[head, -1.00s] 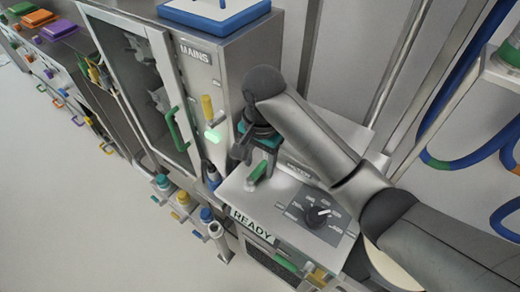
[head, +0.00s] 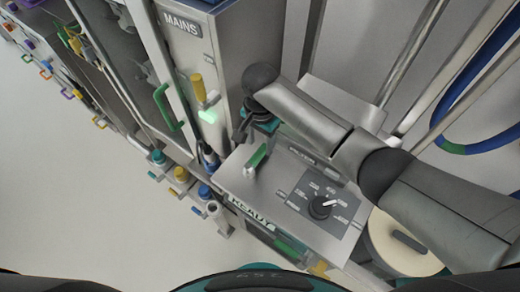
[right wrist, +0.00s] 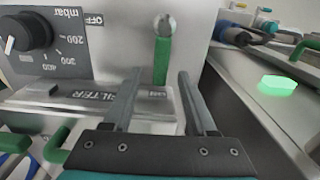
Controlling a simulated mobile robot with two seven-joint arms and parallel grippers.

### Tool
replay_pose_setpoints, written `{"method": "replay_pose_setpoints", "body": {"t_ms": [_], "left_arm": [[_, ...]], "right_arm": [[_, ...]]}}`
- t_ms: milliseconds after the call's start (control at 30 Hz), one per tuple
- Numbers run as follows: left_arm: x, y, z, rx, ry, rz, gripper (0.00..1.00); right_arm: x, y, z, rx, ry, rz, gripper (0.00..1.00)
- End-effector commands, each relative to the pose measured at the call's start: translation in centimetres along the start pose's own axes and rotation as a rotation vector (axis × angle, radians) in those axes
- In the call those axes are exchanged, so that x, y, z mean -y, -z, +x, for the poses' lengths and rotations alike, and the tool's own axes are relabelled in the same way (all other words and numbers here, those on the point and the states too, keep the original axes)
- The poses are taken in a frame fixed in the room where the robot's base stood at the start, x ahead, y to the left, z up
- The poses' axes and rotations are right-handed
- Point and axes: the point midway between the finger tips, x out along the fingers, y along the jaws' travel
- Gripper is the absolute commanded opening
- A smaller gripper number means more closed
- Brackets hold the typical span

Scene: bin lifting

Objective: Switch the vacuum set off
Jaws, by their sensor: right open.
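The vacuum set is a grey metal box (head: 232,178) with a READY sign. Its black dial (head: 320,207) has a white pointer and pressure marks. In the right wrist view the dial (right wrist: 28,32) shows at upper left, its pointer toward the lower left, away from the OFF mark (right wrist: 95,19). A green-handled lever (head: 257,158) stands beside the dial panel; it also shows in the right wrist view (right wrist: 162,60). My right gripper (head: 244,130) is open and empty above the box's back edge. In the right wrist view its fingers (right wrist: 160,74) appear either side of the lever handle. My left gripper is out of view.
The MAINS cabinet (head: 180,24) stands at left, with a yellow-handled lever (head: 198,88), a lit green lamp (head: 208,116) and a green door handle (head: 163,108). Capped bottles (head: 180,175) stand below it. A round cream lid (head: 405,240) sits right of the vacuum set. Floor at left is clear.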

Motion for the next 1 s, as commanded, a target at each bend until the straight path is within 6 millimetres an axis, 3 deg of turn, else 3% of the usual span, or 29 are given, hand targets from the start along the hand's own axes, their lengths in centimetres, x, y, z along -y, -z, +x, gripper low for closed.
{"method": "replay_pose_setpoints", "body": {"t_ms": [200, 600, 1000], "left_arm": [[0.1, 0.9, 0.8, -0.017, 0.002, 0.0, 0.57], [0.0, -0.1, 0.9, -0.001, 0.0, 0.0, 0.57], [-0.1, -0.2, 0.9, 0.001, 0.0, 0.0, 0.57]], "right_arm": [[0.0, 0.0, 3.1, 0.0, 0.0, 0.001, 0.57], [0.1, 0.0, 3.8, -0.001, 0.002, 0.0, 0.57], [0.1, 0.0, 3.7, 0.0, 0.002, 0.0, 0.14]]}}
